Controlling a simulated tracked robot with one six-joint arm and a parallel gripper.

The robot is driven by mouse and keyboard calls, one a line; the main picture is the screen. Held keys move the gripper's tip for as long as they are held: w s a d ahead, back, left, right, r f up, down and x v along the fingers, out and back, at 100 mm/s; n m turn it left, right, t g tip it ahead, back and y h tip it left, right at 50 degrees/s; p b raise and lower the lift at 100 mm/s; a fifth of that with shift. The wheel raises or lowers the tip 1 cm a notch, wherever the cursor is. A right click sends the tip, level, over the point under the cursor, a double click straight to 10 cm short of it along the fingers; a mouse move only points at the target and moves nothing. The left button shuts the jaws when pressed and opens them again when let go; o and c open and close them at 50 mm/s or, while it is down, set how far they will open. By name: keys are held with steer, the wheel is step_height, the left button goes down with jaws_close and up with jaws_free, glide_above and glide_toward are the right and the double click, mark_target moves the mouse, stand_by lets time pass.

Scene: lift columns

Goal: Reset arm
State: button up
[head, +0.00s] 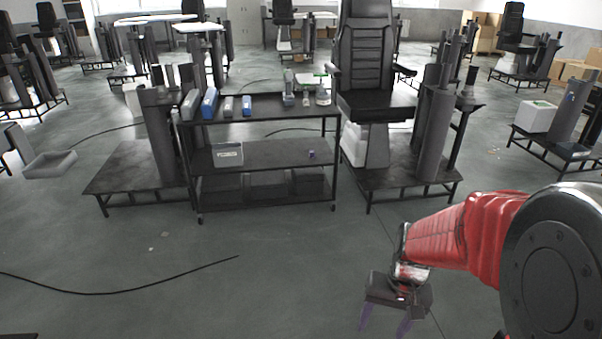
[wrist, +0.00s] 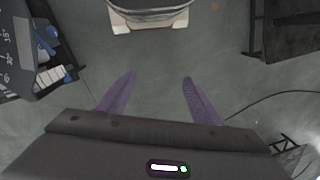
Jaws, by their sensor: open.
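My gripper (head: 385,318) hangs at the end of my red arm at the lower right of the head view, over bare floor. Its two purple fingers point down and stand apart with nothing between them. In the wrist view the open fingers (wrist: 158,82) reach up from the dark gripper body, with grey floor between and beyond them.
A black shelf cart (head: 268,153) with boxes and tools stands ahead. A black chair (head: 365,60) and lift columns (head: 432,130) stand to its right. A black cable (head: 130,290) lies on the floor at left. The floor before the cart is mostly clear.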

steer(key=s+a+r+n+t, duration=0.1)
steer(key=s+r+t, duration=0.2)
steer(key=r, duration=0.6)
steer(key=s+a+r+n+t+h, duration=0.1)
steer(key=s+r+t, duration=0.1)
steer(key=s+r, duration=0.4)
step_height(320, 180, up, 5)
steer(key=shift+a+f+n+t, duration=0.2)
steer(key=shift+a+n+t, duration=0.1)
steer(key=shift+a+t, duration=0.1)
steer(key=shift+s, duration=0.1)
stand_by(0.4)
